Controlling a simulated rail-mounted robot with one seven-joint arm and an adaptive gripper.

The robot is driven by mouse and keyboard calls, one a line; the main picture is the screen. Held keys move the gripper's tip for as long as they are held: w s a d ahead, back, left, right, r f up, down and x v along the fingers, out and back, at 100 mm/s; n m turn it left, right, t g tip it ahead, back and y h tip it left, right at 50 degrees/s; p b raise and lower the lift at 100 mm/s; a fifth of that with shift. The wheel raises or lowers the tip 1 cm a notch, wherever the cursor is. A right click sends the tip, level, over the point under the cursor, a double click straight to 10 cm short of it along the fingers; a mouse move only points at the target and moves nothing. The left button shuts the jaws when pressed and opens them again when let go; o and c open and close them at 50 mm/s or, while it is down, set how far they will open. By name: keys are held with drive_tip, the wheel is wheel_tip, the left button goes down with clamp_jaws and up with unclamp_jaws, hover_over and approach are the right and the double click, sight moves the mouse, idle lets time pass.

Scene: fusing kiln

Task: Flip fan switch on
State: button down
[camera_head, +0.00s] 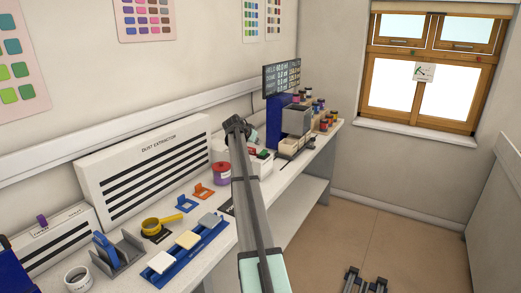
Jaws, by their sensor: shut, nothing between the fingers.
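A small white box (58,240) stands at the left end of the bench against the wall, with dark slots along its front. A small purple part (42,221), which looks like a switch, sits on its upper face by tiny lettering I cannot read clearly. My gripper (366,284) shows only in part at the bottom edge, right of my arm and over the floor. It is shut and empty, far from the box. Its lower part is cut off by the picture edge.
A large white dust extractor (146,160) stands right of the box. A grey stand with a blue part (118,256), a white roll (78,279), a yellow-handled ring (152,227) and a blue tray (190,252) crowd the bench front. The floor (400,225) at right is clear.

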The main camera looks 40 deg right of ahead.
drive_tip(key=shift+b+v, duration=0.6)
drive_tip(key=shift+v, duration=2.1)
drive_tip(key=shift+w+d+r+h+p, duration=0.1)
drive_tip(key=shift+d+h+p, duration=0.2)
drive_tip(key=shift+p, duration=0.3)
drive_tip(key=shift+w+d+r+h+p, duration=0.1)
drive_tip(key=shift+w+d+h+p, duration=0.1)
drive_tip(key=shift+d+p, duration=0.3)
drive_tip(key=p, duration=0.4)
hover_over(263, 152)
drive_tip(key=f, duration=0.5)
drive_tip(key=shift+s+a+f, duration=0.15)
drive_tip(key=shift+a, duration=0.2)
wheel_tip(263, 152, down, 2)
drive_tip(key=shift+d+f+p, duration=0.1)
drive_tip(key=shift+f+p, duration=0.1)
drive_tip(key=shift+p, duration=0.55)
drive_tip(key=shift+d+f, duration=0.15)
drive_tip(key=shift+f, duration=0.75)
